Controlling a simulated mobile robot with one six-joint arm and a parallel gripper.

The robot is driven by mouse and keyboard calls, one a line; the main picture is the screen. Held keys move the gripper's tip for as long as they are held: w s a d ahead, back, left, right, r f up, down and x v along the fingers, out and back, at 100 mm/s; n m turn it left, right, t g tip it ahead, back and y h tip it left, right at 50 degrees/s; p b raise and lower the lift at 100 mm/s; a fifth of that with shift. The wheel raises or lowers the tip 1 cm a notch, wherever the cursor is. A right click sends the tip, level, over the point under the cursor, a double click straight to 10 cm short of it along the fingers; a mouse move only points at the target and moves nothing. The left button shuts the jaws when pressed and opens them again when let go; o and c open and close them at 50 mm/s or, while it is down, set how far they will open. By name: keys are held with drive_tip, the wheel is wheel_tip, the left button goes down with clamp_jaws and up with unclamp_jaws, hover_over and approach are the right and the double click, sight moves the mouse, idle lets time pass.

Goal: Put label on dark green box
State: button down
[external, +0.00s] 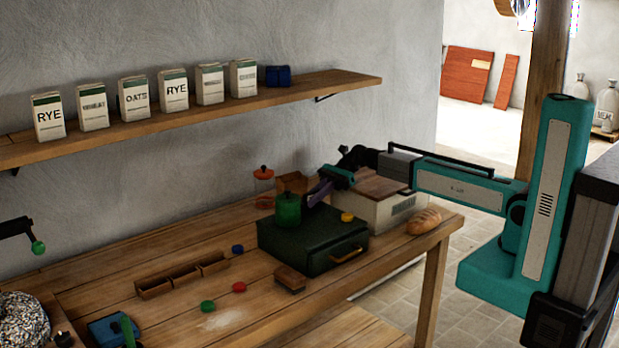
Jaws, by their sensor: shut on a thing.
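The dark green box (307,249) stands on the workbench and has a brass-coloured handle on its front. A green lidded canister (288,209) stands on its top, toward the left. My gripper (326,186) reaches in from the right, above the back of the box. It is shut on a small dark purple thing (318,194), just right of the canister. I cannot tell whether this purple thing is the label, or whether it touches the box. No other label for the box can be made out.
A pale box with a brown top (378,204) stands behind the green box. A bread loaf (424,221) lies at the bench's right end. A wooden block (290,279) and red (239,287) and green (208,306) discs lie in front. A shelf (345,84) hangs above.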

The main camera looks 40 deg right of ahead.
drive_tip(key=shift+f, duration=0.1)
drive_tip(key=c, duration=1.8)
unclamp_jaws()
drive_tip(key=b+v, duration=0.2)
drive_tip(key=v, duration=1)
drive_tip(key=shift+b, duration=0.3)
